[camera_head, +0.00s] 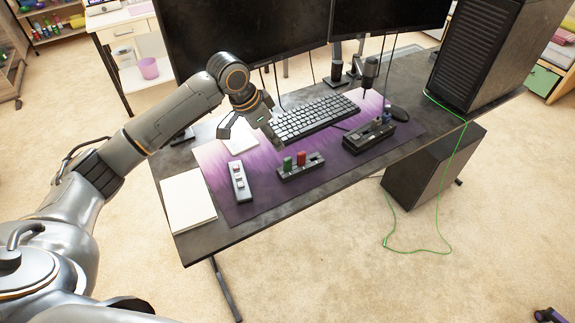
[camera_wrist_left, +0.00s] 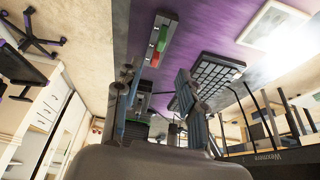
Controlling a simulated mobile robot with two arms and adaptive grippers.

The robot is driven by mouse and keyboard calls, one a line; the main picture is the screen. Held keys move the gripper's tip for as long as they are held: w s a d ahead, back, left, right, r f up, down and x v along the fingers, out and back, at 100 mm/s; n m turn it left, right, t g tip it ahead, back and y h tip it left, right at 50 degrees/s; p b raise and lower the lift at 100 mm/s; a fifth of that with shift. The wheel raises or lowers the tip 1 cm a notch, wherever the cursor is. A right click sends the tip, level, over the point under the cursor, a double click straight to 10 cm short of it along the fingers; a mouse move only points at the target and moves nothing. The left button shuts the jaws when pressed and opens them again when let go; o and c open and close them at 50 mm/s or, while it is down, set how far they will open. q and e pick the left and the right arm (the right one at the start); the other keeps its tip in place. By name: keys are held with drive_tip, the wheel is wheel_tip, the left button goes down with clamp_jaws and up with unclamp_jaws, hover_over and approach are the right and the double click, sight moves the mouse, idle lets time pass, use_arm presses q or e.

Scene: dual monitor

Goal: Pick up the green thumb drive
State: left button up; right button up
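The green thumb drive (camera_head: 288,164) stands upright in a grey hub (camera_head: 312,169) on the purple desk mat, beside a red drive (camera_head: 301,158). My left gripper (camera_head: 249,138) is above the mat, behind and left of the hub, with its fingers spread and nothing between them. In the left wrist view the green drive (camera_wrist_left: 162,39) and red drive (camera_wrist_left: 155,60) show on the hub, beyond the open fingers (camera_wrist_left: 156,76). The gripper is apart from the green drive. My right gripper does not show.
A white switch strip (camera_head: 239,182) lies left of the hub, and a black dock (camera_head: 369,136) lies right. The keyboard (camera_head: 312,118) and monitors (camera_head: 250,35) are behind. A white paper stack (camera_head: 188,201) lies at the left edge. A microphone (camera_head: 370,72) stands behind the dock.

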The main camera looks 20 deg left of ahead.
sight(286, 160)
use_arm(q)
drive_tip(key=x, duration=0.8)
drive_tip(key=shift+w, duration=0.1)
drive_tip(key=shift+a+p+x, duration=0.2)
drive_tip(key=shift+p+x, duration=0.2)
drive_tip(key=shift+x, duration=2.4)
clamp_jaws()
